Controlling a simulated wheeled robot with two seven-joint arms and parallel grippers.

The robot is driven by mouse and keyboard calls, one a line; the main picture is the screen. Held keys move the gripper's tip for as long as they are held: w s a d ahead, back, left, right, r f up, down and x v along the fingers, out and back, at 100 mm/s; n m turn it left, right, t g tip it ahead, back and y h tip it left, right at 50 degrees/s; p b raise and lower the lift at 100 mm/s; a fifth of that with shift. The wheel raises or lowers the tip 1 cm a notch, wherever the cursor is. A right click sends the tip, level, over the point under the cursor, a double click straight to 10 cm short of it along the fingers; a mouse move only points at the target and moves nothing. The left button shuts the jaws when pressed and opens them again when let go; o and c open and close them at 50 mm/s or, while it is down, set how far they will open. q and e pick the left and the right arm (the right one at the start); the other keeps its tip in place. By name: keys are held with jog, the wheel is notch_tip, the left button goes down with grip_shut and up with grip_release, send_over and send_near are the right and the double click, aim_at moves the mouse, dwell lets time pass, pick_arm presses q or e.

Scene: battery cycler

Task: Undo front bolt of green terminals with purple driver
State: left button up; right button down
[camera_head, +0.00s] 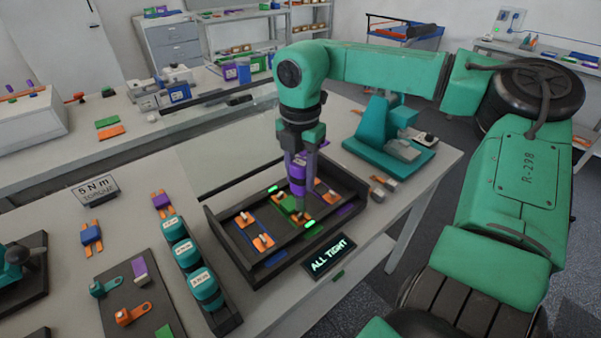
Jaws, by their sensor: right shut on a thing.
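My right gripper (300,170) points down over the dark tray (221,238) and is shut on the purple driver (297,187). The driver stands roughly upright, its lower end over the green terminals (286,203) near the middle of the tray. The gripper and driver hide part of the green terminals, and I cannot tell whether the tip sits on the front bolt. Orange terminals (262,242) lie at the tray's front left. My left gripper is not in view.
A lit sign reading "ALL TIGHT" (330,257) stands at the tray's front right. A rack of teal labelled holders (190,256) is left of the tray. A teal stand (378,140) is behind right.

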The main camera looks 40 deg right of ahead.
jog(key=shift+s+r, duration=0.1)
jog(key=shift+r, duration=0.1)
dwell(0.3)
jog(key=shift+f+b, duration=0.35)
jog(key=shift+b, duration=0.1)
jog(key=shift+f, duration=0.15)
jog(key=shift+f+b, duration=0.35)
jog(key=shift+b, duration=0.2)
jog(key=shift+f+b, duration=0.3)
jog(key=shift+b, duration=0.05)
dwell(0.5)
